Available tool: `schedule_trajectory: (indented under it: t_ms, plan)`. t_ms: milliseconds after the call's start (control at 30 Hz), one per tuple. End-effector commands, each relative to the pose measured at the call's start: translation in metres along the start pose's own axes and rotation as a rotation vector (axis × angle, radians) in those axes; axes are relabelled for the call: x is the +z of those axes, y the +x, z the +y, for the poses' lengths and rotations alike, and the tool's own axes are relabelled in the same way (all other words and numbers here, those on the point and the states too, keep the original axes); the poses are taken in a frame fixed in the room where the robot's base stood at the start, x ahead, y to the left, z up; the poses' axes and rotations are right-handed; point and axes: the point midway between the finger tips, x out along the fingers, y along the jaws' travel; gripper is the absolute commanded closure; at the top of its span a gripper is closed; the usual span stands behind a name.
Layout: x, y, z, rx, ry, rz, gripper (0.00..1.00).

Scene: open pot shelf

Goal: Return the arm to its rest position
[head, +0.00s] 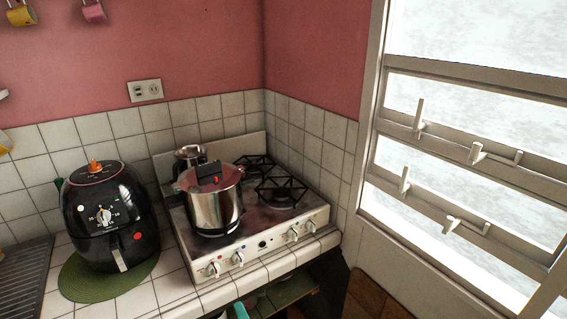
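My arm and my gripper do not show in the head view, so I cannot see whether the gripper is open or shut or whether it holds anything. The head view shows a kitchen corner with a white stove (262,247). A lidded steel pot (217,209) stands on its front left burner. The pot's lid (209,178) is reddish with a black handle.
A black air fryer (110,220) stands on a green round mat (75,284) left of the stove. A small metal pot (190,156) sits behind the steel pot. An open shelf (285,299) lies below the counter. A window (470,150) fills the right side.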

Motion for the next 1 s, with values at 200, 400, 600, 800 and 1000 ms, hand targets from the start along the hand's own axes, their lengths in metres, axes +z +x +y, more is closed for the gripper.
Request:
schedule_trajectory:
  t_ms: [200, 400, 600, 800, 1000]
  plan:
    - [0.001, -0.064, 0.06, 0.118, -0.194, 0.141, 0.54]
    - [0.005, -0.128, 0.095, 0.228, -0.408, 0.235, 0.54]
    - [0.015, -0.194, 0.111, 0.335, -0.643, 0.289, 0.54]
    - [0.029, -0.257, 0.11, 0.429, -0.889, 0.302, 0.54]
    - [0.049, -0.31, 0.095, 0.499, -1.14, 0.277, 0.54]
